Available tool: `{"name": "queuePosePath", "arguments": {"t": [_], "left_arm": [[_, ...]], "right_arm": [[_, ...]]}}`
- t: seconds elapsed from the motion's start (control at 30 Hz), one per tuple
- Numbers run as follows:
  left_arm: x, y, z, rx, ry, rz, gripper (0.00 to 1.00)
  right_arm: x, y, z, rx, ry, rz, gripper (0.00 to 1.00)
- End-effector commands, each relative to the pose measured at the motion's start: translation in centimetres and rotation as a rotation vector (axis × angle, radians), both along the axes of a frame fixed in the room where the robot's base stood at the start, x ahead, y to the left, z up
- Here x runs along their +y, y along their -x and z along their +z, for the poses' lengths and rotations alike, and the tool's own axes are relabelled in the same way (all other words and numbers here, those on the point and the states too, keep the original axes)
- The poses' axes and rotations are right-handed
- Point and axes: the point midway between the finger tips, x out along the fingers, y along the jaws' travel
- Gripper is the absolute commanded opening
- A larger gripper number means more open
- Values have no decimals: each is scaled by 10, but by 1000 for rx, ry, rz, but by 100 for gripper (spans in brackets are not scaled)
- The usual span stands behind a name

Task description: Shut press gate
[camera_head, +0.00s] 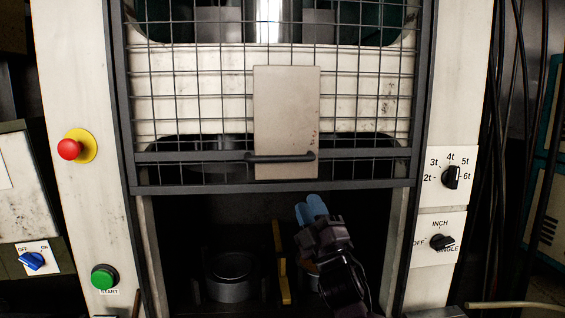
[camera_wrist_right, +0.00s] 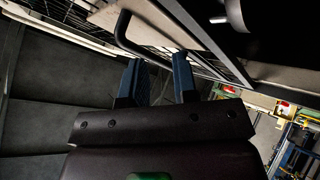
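The press gate (camera_head: 205,100) is a dark-framed wire mesh panel. Its lower edge is partway up the press front, leaving a dark opening below. A pale plate (camera_head: 286,100) on the gate carries a dark bar handle (camera_head: 281,157). My right gripper (camera_head: 311,206) has blue fingers and points up just below the gate's bottom rail, a little right of the handle's middle. In the right wrist view its two fingers (camera_wrist_right: 160,76) stand apart with nothing between them, and the handle (camera_wrist_right: 123,30) shows beyond the fingertips. My left gripper is not in view.
Inside the opening stand a round dark die (camera_head: 232,276) and a yellow upright part (camera_head: 281,265). A red button (camera_head: 69,149) and a green start button (camera_head: 103,277) are on the left post. Black dials (camera_head: 450,177) are on the right post.

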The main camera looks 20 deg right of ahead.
Motion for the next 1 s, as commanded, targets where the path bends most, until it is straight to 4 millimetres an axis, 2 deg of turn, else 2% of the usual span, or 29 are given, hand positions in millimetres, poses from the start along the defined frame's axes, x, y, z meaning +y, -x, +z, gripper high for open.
{"name": "queuePosePath", "arguments": {"t": [0.1, 0.4, 0.67, 1.0], "left_arm": [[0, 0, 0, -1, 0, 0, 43], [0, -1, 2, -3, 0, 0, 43], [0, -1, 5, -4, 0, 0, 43], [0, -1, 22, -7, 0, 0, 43]], "right_arm": [[1, 4, 13, -90, 170, -108, 27], [16, 17, 18, -253, 528, -322, 27], [20, 15, 26, -278, 578, -365, 27], [33, -17, 68, -278, 576, -363, 27]]}}
